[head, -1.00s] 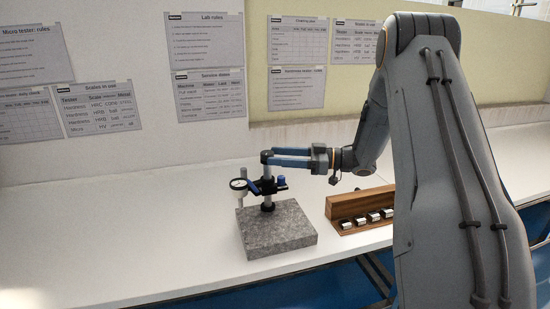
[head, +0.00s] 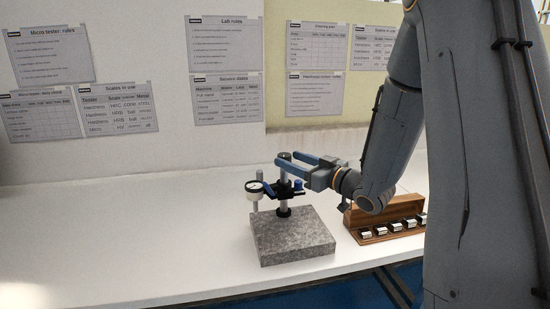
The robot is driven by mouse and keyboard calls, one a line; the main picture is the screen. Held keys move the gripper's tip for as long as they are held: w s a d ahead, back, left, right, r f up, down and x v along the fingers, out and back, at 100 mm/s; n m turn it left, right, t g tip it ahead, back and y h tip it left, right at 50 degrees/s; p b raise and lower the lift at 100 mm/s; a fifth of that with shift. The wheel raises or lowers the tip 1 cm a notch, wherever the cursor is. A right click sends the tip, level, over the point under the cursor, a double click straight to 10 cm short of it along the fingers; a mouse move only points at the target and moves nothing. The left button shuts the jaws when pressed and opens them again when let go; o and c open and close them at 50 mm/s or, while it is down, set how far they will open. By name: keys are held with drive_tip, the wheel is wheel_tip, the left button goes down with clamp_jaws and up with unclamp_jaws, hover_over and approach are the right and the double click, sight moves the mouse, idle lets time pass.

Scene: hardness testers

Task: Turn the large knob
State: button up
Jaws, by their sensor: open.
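A dial gauge stand has a speckled grey stone base (head: 292,240) and an upright post (head: 284,172) on the white bench. A black clamp on the post carries a round white dial gauge (head: 254,187) on its left. A blue knob (head: 298,185) shows on the clamp's right side; I cannot tell for sure that it is the large knob. My gripper (head: 287,159) is open at the top of the post, above the blue knob. Its blue fingers point left. I cannot tell whether they touch the post.
A wooden block holder (head: 362,222) with several small metal blocks stands right of the stone base. My arm covers the right side of the view. The bench left of the stand is clear. Paper notices (head: 226,43) hang on the wall behind.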

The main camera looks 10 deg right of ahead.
drive_tip(key=p+x, duration=0.1)
drive_tip(key=x, duration=0.6)
drive_tip(key=shift+w+a, duration=0.1)
drive_tip(key=shift+w, duration=0.05)
drive_tip(key=c, duration=1)
drive_tip(key=shift+w+d+m+t+h, duration=0.1)
drive_tip(key=shift+m+t+h, duration=0.2)
drive_tip(key=shift+m+h, duration=0.25)
drive_tip(key=shift+w+d+m+t+h, duration=0.15)
drive_tip(key=shift+m+t+h, duration=0.2)
drive_tip(key=shift+h, duration=0.3)
drive_tip(key=shift+c, duration=0.2)
drive_tip(key=shift+s+r, duration=0.1)
drive_tip(key=o, duration=1)
drive_tip(key=shift+o, duration=0.2)
